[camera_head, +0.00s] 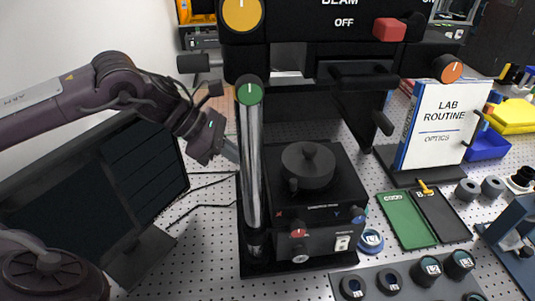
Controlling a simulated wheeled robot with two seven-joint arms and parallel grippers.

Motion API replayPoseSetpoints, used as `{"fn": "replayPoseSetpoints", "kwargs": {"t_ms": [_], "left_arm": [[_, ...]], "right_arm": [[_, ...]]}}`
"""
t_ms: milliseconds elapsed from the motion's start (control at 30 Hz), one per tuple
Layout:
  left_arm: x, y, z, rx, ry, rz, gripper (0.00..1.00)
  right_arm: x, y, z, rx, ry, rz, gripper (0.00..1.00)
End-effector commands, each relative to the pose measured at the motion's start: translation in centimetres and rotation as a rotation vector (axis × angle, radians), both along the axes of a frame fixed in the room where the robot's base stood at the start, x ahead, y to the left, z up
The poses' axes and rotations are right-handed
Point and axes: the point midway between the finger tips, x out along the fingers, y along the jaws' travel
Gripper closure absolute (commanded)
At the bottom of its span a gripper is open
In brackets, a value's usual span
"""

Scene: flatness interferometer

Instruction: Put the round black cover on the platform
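The round black cover (308,168), a low disc with a small knob on top, appears to sit on the square black platform (345,190) of the instrument, near its middle. Its rim seems level. My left gripper (231,151) comes in from the left and points toward the chrome column (252,170). It is apart from the cover, on the column's left side. Its fingertips are small and partly hidden by the column, so I cannot see whether they are apart. My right gripper is out of view.
The instrument's overhead housing (340,25) with a red button (390,29) hangs above the platform. A dark monitor (95,190) stands left. Green and black trays (405,218), a lab routine sign (440,125) and several round black parts (428,268) lie right.

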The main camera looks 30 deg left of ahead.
Motion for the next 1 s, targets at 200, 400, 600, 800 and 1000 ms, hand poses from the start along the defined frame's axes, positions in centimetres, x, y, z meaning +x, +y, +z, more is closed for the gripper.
{"fn": "replayPoseSetpoints", "kwargs": {"t_ms": [200,400,600,800,1000], "left_arm": [[1.7,-3.0,-1.4,-0.005,-0.001,-0.004,1.0],[2.7,-4.6,-1.6,-0.002,0.0,-0.001,1.0],[3.0,-5.1,-1.9,0.0,-0.001,0.001,1.0],[3.0,-5.1,-2.0,0.001,0.0,0.001,1.0],[3.2,-5.5,-2.2,-0.001,-0.001,-0.001,1.0]], "right_arm": [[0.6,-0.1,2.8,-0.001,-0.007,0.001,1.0],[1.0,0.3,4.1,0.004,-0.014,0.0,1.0],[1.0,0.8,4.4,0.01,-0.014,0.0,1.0],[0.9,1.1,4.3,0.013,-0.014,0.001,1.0],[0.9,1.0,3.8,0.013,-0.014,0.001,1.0]]}}
